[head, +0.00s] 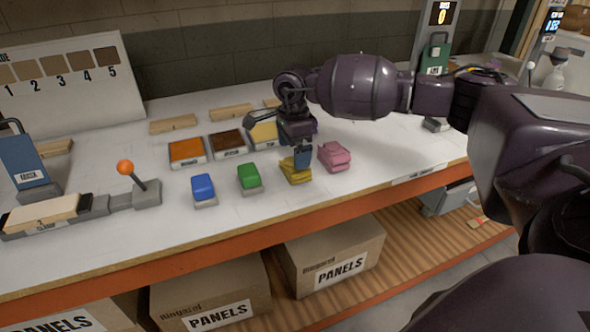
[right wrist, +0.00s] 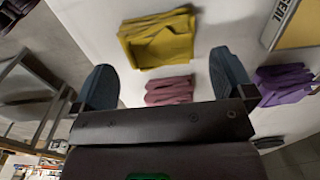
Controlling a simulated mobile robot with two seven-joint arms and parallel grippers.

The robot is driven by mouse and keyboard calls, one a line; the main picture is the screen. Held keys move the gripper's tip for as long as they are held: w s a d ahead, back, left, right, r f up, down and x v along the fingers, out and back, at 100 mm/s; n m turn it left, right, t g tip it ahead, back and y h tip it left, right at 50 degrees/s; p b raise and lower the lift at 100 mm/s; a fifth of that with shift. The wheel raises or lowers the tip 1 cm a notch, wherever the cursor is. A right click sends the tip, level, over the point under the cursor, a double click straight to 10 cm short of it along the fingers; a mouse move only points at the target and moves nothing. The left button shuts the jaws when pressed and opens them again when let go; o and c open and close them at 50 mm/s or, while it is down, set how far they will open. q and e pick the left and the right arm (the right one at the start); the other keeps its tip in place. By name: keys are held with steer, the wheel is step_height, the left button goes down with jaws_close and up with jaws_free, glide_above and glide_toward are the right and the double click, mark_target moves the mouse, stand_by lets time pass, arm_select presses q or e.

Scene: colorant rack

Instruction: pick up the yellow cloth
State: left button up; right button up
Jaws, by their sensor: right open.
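The folded yellow cloth (head: 294,174) lies on the white table between the green cloth and the pink cloth. In the right wrist view the yellow cloth (right wrist: 157,40) lies at the top, past the fingertips and sideways between them. My right gripper (head: 302,157) points down at the yellow cloth and hides part of it. I cannot tell whether it touches. In the right wrist view its blue fingers (right wrist: 164,78) are apart, with nothing held. My left gripper is not in view.
A pink cloth (head: 334,156) lies just right of the yellow one. A green cloth (head: 248,175) and blue cloth (head: 203,187) sit to the left. Orange (head: 187,151) and brown (head: 227,143) trays stand behind. A purple cloth (right wrist: 285,83) shows in the wrist view. An orange-knobbed lever (head: 125,168) stands left.

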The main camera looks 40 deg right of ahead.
steer(key=shift+s+d+f, duration=0.15)
steer(key=shift+f, duration=2.5)
steer(key=shift+c, duration=0.3)
steer(key=c, duration=0.6)
steer(key=shift+o, duration=0.2)
step_height(320, 180, up, 20)
steer(key=p, duration=0.1)
